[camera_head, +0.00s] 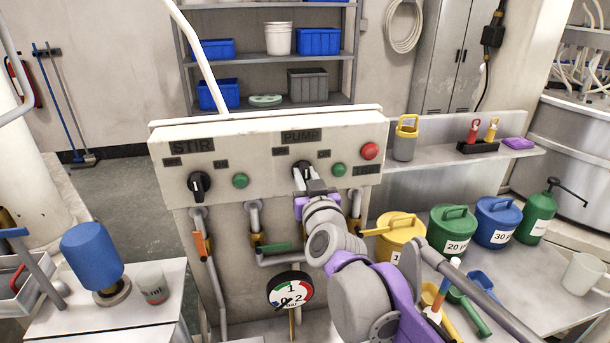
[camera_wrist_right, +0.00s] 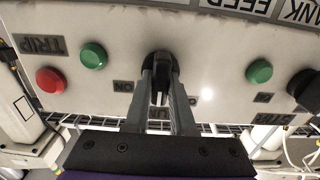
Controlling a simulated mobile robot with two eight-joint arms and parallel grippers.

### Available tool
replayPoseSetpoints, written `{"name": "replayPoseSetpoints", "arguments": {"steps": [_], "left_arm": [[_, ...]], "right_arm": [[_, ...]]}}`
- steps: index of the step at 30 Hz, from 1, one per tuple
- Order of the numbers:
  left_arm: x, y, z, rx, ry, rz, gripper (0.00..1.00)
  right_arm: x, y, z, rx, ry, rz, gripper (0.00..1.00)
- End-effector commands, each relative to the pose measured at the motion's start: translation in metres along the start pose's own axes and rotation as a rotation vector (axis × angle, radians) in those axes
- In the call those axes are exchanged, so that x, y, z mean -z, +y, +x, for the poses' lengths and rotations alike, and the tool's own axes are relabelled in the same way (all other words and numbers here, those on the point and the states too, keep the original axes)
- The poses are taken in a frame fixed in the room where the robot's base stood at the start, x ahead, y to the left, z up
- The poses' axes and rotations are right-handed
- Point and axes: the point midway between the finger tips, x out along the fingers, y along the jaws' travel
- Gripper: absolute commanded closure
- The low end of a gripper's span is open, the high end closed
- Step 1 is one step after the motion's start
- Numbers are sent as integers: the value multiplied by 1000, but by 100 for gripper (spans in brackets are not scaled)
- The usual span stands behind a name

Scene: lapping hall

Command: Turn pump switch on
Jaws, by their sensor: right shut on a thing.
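The control panel (camera_head: 270,160) has a PUMP label (camera_head: 300,136) with a black rotary pump switch (camera_head: 297,172) below it. My right gripper (camera_head: 308,182) reaches up to this switch, and its fingers partly cover it. In the right wrist view, which shows the panel upside down, the two fingers (camera_wrist_right: 162,95) are closed on either side of the black switch knob (camera_wrist_right: 160,65). An ON label (camera_wrist_right: 123,86) is beside the knob. The knob's exact pointing is hard to tell behind the fingers. My left gripper is not in view.
The STIR switch (camera_head: 199,185) and a green button (camera_head: 240,181) are on the panel's left. Another green button (camera_head: 339,170) and a red button (camera_head: 370,151) are right of the pump switch. Pipes with valve handles and a gauge (camera_head: 290,290) are below.

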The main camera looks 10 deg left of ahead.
Motion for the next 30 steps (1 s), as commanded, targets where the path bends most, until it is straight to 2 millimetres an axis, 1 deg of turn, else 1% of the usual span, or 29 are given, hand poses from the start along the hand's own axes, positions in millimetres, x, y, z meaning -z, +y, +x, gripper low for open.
{"name": "replayPoseSetpoints", "arguments": {"steps": [5, 11, 17, 30], "left_arm": [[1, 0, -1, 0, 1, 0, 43], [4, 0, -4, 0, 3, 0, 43], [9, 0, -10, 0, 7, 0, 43], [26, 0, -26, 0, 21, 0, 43]], "right_arm": [[0, 0, 0, 0, 0, 17, 100], [1, 1, 0, 0, 1, 93, 100], [2, 2, 0, 0, 1, 243, 100], [2, 4, 0, 0, 2, 656, 100]]}}
